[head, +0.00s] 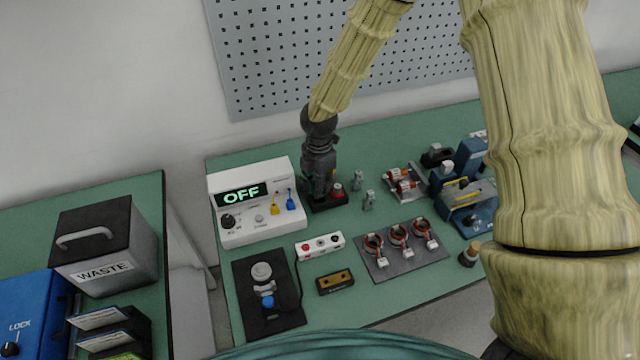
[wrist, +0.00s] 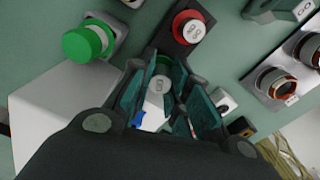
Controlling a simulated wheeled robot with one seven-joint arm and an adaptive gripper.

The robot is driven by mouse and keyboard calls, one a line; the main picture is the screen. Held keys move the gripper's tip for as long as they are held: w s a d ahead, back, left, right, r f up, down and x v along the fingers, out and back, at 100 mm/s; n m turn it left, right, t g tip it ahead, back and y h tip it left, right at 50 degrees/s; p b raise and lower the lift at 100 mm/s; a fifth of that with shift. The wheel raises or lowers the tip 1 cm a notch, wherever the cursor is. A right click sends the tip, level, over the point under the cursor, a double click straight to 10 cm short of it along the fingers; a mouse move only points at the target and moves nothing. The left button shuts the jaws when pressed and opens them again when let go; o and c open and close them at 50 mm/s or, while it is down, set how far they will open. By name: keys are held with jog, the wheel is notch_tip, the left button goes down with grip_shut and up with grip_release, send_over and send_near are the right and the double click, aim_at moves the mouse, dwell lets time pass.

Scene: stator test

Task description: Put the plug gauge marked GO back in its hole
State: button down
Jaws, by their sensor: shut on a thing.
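My gripper (head: 320,195) points down over the black gauge holder (head: 333,205), at its left part. In the wrist view, my fingers (wrist: 160,95) are shut on a plug gauge with a pale marked end (wrist: 160,85), and some green shows beside it. Its lettering is small and hard to read. The red gauge marked NO GO (wrist: 190,29) stands in the holder right beside my fingers; it also shows in the head view (head: 337,188). The other hole and the held gauge's lower end are hidden, so I cannot tell whether the gauge is in the hole.
The white tester (head: 245,232) reading OFF stands close left of my gripper. A green cylinder (wrist: 88,42) on a grey block lies left of the holder in the wrist view. Small grey blocks (head: 369,200) and the stator plate (head: 405,262) are to the right. A pegboard (head: 260,70) is behind.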

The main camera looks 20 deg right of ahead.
jog(key=shift+f, duration=1.2)
dwell(0.9)
jog(key=c, duration=1.3)
grip_release()
jog(key=shift+s, duration=0.1)
jog(key=shift+r, duration=0.1)
notch_tip(320, 180, up, 12)
jog(key=shift+f, duration=0.1)
